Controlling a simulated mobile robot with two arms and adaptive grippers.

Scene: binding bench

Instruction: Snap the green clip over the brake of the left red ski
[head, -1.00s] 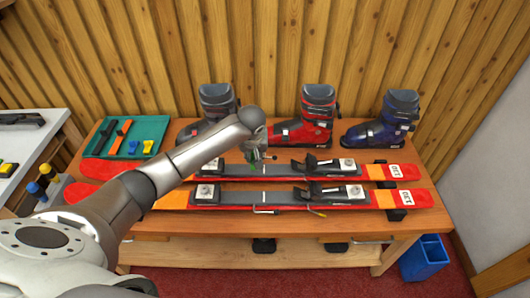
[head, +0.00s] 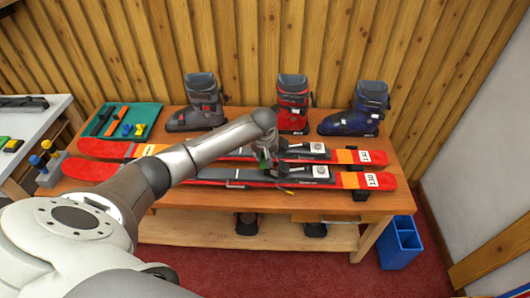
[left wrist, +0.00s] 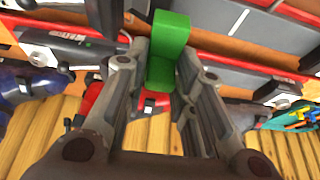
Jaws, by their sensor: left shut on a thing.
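My left gripper (head: 268,158) hangs over the middle of the two red skis, near their bindings. It is shut on the green clip (left wrist: 168,50), which stands out between its fingers in the left wrist view. In the head view only a little of the clip shows. The near red ski (head: 110,172) and the far red ski (head: 103,148) lie side by side across the bench. A brake arm with a yellowish tip (head: 286,190) sticks out at the near ski's front edge. My arm hides parts of both skis. My right gripper is not in view.
Grey (head: 203,105), red (head: 293,105) and blue (head: 358,110) boots stand along the back of the wooden bench (head: 200,203). A green tray (head: 148,113) with straps and small clips lies at the back left. A blue bin (head: 400,243) stands on the floor at right.

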